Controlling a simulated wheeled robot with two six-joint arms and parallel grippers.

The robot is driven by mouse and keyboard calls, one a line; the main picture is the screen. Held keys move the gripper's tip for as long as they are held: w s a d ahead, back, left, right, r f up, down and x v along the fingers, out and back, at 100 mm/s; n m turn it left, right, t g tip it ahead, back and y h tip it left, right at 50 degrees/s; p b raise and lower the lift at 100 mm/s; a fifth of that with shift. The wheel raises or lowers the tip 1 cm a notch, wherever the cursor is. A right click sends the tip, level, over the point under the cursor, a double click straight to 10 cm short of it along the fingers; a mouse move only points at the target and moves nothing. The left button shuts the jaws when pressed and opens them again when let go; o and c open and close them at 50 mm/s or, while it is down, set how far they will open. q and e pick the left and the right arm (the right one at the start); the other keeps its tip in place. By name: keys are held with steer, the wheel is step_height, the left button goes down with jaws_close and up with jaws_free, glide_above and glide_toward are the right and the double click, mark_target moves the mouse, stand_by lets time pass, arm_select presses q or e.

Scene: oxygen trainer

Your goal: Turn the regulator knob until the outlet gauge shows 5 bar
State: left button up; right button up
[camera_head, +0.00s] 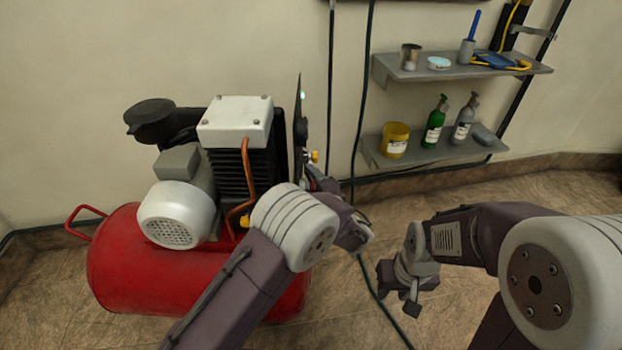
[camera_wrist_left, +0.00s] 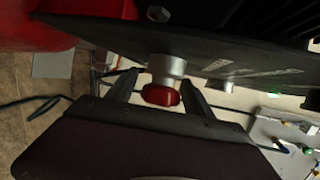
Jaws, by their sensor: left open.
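In the left wrist view, a red knob (camera_wrist_left: 162,95) on a silver collar (camera_wrist_left: 166,66) sticks out from a dark panel (camera_wrist_left: 215,52). My left gripper (camera_wrist_left: 159,78) is open, with one finger on each side of the knob and collar; a gap shows on both sides. In the head view, the panel (camera_head: 299,125) is seen almost edge-on beside the compressor, and my left arm hides most of the gripper and the knob. No gauge face can be read in either view. My right gripper (camera_head: 404,284) hangs low at the right, away from the panel; its finger opening is unclear.
The compressor with its red tank (camera_head: 125,265) stands at left. Dark cables (camera_head: 365,100) hang down the wall behind the panel. Two wall shelves (camera_head: 440,153) at right hold bottles, a yellow tub and small tools. Floor between compressor and right arm is mostly clear.

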arm_select(q)
jaws_close()
steer(key=shift+r+p, duration=0.15)
steer(key=shift+p, duration=0.55)
steer(key=g+p, duration=0.2)
steer(key=p, duration=0.3)
steer(key=m+g+p, duration=0.1)
steer(key=g+p, duration=0.2)
steer(key=p, duration=0.2)
steer(key=s+f+m+g+h+p, duration=0.1)
steer(key=g+p, duration=0.1)
steer(key=p, duration=0.3)
steer(key=shift+p, duration=0.4)
steer(key=shift+s+f+g+p, duration=0.1)
steer(key=shift+f+g+p, duration=0.3)
steer(key=shift+g+p, duration=0.3)
jaws_free()
